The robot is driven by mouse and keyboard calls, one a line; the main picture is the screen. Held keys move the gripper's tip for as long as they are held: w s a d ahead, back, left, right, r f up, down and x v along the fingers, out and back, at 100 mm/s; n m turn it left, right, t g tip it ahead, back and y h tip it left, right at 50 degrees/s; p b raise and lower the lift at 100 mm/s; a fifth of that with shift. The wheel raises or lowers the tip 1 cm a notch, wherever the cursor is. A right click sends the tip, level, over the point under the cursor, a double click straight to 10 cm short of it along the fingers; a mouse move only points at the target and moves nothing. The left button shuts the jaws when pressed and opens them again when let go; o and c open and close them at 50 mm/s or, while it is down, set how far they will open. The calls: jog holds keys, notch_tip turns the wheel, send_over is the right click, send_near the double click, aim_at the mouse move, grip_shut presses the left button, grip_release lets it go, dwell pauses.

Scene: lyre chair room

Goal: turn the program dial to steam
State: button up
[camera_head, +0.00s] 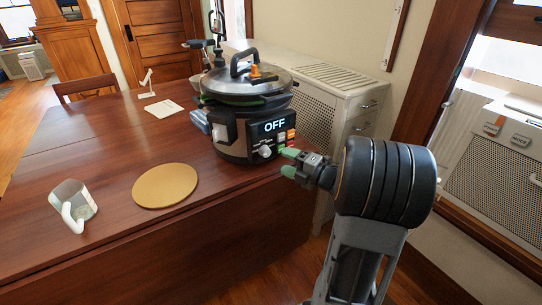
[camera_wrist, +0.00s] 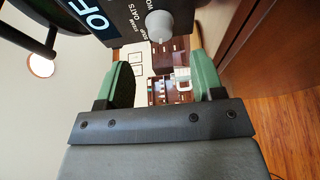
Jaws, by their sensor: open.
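The cooker (camera_head: 232,128) is a dark and steel pressure cooker with a lid, standing near the right end of the wooden table. Its lit display (camera_head: 274,126) reads OFF. The pale round program dial (camera_head: 265,152) sits below the display; it also shows in the wrist view (camera_wrist: 160,25), with small labels including OATS beside it. My gripper (camera_head: 287,162), with green fingertips, is open just right of the dial. In the wrist view my gripper (camera_wrist: 162,72) has empty space between its fingers, and the dial lies beyond the tips, roughly centred between them.
A pale perforated cabinet (camera_head: 350,105) stands behind the cooker. The table's front edge runs below my gripper.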

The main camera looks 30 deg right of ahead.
aim_at(268, 154)
jog(key=x, duration=0.6)
jog(key=shift+w+a, duration=0.2)
jog(key=shift+w, duration=0.15)
jog(key=shift+c, duration=0.2)
jog(key=c, duration=0.8)
jog(key=shift+d, duration=0.15)
jog(key=shift+c, duration=0.3)
